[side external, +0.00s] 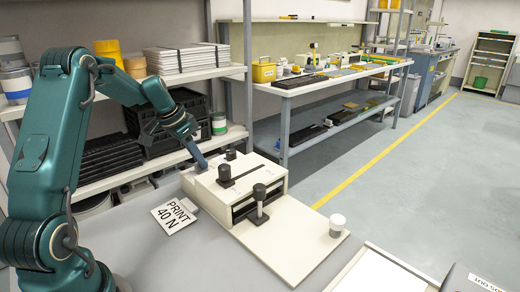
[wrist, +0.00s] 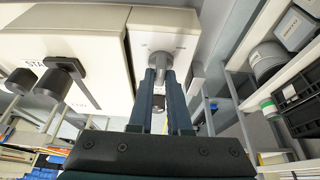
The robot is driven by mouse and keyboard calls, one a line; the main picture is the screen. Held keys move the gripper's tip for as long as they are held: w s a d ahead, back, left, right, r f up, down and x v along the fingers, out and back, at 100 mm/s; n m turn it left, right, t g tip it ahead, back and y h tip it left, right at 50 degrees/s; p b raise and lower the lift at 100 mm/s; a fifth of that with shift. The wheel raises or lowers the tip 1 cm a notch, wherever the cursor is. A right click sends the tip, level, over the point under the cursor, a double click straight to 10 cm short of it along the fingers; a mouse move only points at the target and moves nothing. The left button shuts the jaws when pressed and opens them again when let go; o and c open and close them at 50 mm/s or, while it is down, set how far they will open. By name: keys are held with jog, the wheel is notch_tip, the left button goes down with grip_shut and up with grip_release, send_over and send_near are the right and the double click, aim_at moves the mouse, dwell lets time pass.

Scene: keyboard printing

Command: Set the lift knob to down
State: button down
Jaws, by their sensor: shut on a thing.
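The lift knob, a grey round knob (wrist: 160,61), sits on the narrow cream face of the machine (wrist: 150,20) in the wrist view. My gripper (wrist: 160,76) is shut on this knob, with one finger on each side. In the side external view my gripper (side external: 202,164) reaches the back left end of the cream machine (side external: 262,187), and the knob there is hidden behind it.
A white cylinder (side external: 337,225) stands on the base plate at right. Loaded shelves (side external: 120,180) are close behind my arm.

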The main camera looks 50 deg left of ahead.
aim_at(193, 172)
jog(key=m+h, duration=0.1)
jog(key=m, duration=0.3)
jog(key=shift+a+m+h, duration=0.2)
jog(key=shift+m+h, duration=0.2)
jog(key=shift+w+m+g+h, duration=0.1)
jog(key=shift+m+g+h, duration=0.5)
jog(key=shift+m, duration=1.3)
jog(key=c, duration=0.9)
grip_release()
jog(key=shift+o, duration=0.2)
jog(key=shift+v, duration=2.6)
